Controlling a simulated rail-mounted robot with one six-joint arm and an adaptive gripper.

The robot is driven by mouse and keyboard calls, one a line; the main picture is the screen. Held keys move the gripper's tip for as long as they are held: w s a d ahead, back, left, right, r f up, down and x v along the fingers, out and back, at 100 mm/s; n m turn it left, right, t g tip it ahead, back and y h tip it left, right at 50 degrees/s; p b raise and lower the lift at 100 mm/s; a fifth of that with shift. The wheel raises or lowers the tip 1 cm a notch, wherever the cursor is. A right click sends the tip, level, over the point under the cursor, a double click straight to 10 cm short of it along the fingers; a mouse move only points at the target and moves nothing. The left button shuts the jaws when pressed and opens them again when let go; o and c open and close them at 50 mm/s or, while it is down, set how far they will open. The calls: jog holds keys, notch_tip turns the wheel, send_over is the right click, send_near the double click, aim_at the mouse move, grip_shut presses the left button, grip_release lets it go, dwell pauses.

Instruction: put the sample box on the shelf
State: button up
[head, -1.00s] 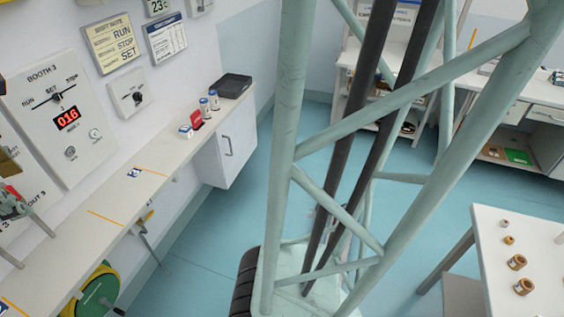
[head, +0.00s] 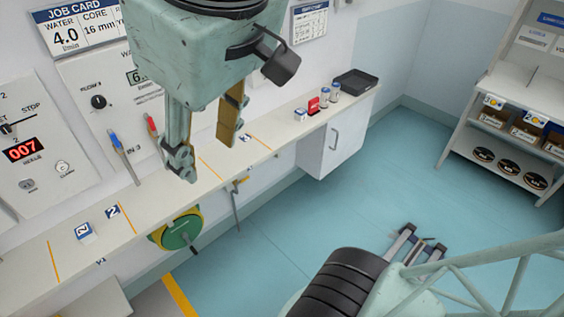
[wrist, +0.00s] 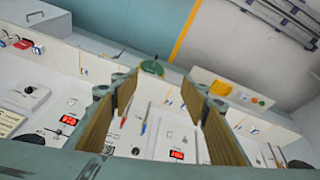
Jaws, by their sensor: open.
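My gripper (head: 207,158) hangs over the long wall bench in the head view, with its two fingers apart and nothing between them. It also shows open and empty in the wrist view (wrist: 160,92). A small white box with a blue label marked 2 (head: 85,232) sits on the bench at lower left, apart from my gripper. Another small white and blue box (head: 300,115) sits farther along the bench. I cannot tell which is the sample box. A white shelf unit (head: 466,122) stands at the far right, with labelled bins and dark reels.
Screwdriver-like tools (head: 124,155) stand near the wall panels. A green reel (head: 181,232) hangs below the bench's front edge. The blue floor ahead is mostly clear.

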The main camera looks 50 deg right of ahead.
jog(key=shift+m, duration=0.7)
jog(key=s, duration=0.1)
jog(key=s+f, duration=0.1)
jog(key=s+a, duration=0.1)
jog(key=shift+s+f, duration=0.2)
jog(key=shift+s, duration=0.15)
jog(key=shift+w, duration=0.1)
jog(key=shift+d, duration=0.1)
